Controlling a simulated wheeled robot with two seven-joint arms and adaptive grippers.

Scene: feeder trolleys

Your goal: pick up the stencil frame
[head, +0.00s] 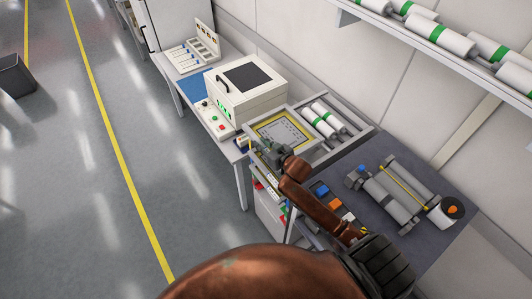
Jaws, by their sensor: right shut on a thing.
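The stencil frame (305,141) is a light metal frame around a yellow-edged grey sheet. In the head view it is near the middle, beside the white bench machine and left of a rack of rolls. My right gripper (265,147) is small and dark here, at the frame's near edge, and is shut on it. The gripper and wrist cover part of that edge. I cannot tell whether the frame rests on something or is lifted. My left gripper is not in view.
A white machine (247,91) with a button panel stands behind the frame. A rack of white-and-green rolls (321,121) is to its right. A dark mat (402,163) holds grey cylinders (388,200) and small coloured parts.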

